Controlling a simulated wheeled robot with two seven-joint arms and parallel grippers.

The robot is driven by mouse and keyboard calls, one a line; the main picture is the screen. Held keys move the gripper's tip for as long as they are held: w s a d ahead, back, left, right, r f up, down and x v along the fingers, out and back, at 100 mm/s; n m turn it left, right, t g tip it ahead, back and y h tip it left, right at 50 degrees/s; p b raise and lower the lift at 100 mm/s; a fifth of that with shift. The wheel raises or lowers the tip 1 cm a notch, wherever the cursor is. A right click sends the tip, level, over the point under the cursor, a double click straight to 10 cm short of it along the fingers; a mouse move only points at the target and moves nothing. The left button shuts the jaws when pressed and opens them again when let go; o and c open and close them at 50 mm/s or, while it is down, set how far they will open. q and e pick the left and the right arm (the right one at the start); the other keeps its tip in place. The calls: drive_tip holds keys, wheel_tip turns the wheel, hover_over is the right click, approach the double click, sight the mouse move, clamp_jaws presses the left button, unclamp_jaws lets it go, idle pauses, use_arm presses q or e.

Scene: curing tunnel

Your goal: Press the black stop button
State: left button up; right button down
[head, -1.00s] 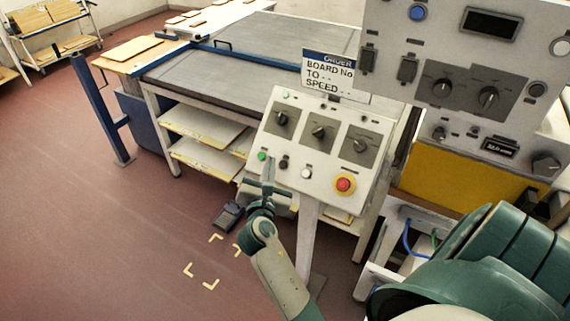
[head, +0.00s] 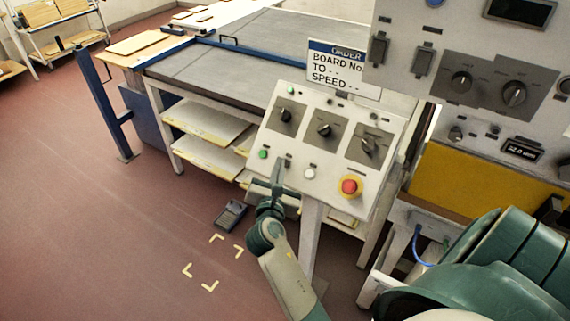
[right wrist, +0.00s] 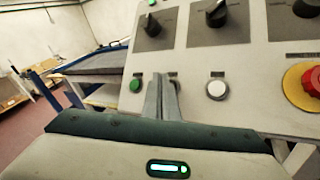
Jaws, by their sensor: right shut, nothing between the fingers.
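The sloped grey control panel (head: 322,187) has a bottom row of buttons. The black button (head: 288,162) sits between a green button (head: 263,154) and a white button (head: 310,173); only a small dark part shows beside my fingertips. My right gripper (head: 279,168) is shut and empty, its tips at the black button. I cannot tell whether they touch it. In the right wrist view the shut fingers (right wrist: 163,92) point at the panel between the green button (right wrist: 136,84) and the white button (right wrist: 216,89), covering most of the black one. My left gripper is not in view.
A red mushroom button (head: 349,187) on a yellow base is at the panel's lower right. Several rotary knobs (head: 324,130) sit above the button row. A larger control cabinet (head: 470,60) stands to the right. Open floor lies to the left.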

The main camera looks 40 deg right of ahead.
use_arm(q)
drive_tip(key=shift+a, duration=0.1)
use_arm(e)
drive_tip(key=shift+w+d+f, duration=0.1)
drive_tip(key=shift+d, duration=0.1)
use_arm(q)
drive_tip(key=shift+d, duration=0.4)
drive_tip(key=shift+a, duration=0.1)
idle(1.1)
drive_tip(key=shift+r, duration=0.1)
use_arm(e)
drive_tip(key=shift+w+d+f, duration=0.1)
drive_tip(key=shift+d+f, duration=0.15)
drive_tip(key=shift+f, duration=0.05)
drive_tip(key=shift+w+d+f, duration=0.1)
drive_tip(key=shift+d+f, duration=0.15)
idle(1.1)
use_arm(q)
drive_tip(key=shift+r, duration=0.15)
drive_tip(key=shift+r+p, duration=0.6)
drive_tip(key=shift+p, duration=0.25)
use_arm(e)
drive_tip(key=shift+s+a+r, duration=0.25)
drive_tip(key=shift+a+r, duration=0.3)
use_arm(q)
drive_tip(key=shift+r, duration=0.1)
